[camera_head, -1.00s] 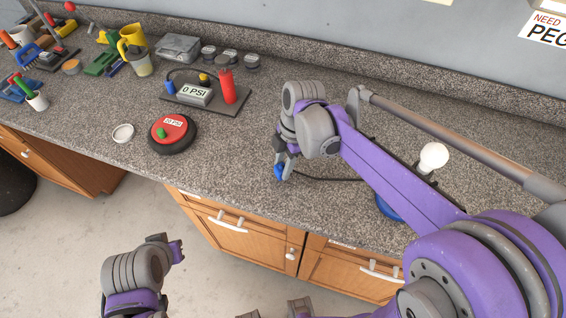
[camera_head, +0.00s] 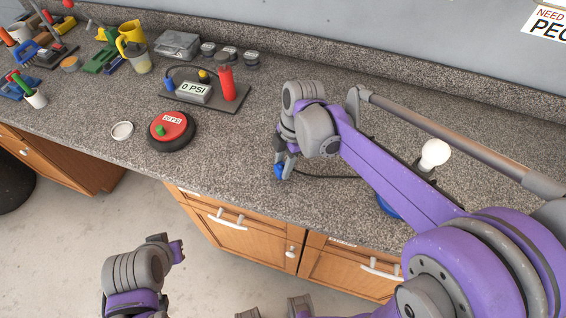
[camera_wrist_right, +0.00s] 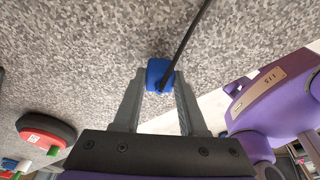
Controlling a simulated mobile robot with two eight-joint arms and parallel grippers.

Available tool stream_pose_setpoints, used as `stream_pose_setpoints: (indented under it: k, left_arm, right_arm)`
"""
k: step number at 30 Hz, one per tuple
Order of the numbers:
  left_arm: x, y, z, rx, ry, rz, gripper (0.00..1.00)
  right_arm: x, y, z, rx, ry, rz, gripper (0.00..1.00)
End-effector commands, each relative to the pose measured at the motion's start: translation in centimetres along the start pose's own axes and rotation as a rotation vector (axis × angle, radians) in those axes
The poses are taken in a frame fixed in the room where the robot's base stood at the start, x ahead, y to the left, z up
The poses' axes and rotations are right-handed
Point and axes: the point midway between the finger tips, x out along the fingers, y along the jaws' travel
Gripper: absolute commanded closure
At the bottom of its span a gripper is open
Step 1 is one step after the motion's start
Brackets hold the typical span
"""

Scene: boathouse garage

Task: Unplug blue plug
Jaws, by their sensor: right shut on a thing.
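The blue plug (camera_head: 279,172) is between the fingers of my right gripper (camera_head: 284,165), near the counter's front edge. In the right wrist view the fingertips are shut on the sides of the blue plug (camera_wrist_right: 159,72). A black cord (camera_wrist_right: 186,45) runs from the plug. In the head view the cord (camera_head: 325,177) passes to the right behind my right arm. No socket shows around the plug. A blue base (camera_head: 386,208) is partly hidden by my right arm. My left gripper (camera_head: 178,250) is low in front of the cabinets, apart from everything; its opening is unclear.
A white bulb (camera_head: 435,155) stands beyond my right arm.

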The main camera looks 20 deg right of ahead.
Motion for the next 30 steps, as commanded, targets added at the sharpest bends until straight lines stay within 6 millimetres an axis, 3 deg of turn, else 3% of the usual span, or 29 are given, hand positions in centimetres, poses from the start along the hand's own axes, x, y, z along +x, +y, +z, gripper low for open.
stream_pose_setpoints:
  k: [24, 25, 30]
  left_arm:
    - [0.47, 0.00, 0.49, 0.000, -0.004, 0.000, 1.00]
    - [0.47, 0.00, 0.49, 0.000, -0.004, 0.000, 1.00]
    - [0.47, 0.00, 0.49, 0.000, -0.004, 0.000, 1.00]
  right_arm:
    - [0.79, 0.02, 0.16, 0.000, 0.000, 0.000, 1.00]
    - [0.79, 0.02, 0.16, 0.000, 0.000, 0.000, 0.53]
    - [0.79, 0.01, 0.16, 0.000, 0.000, 0.000, 0.24]
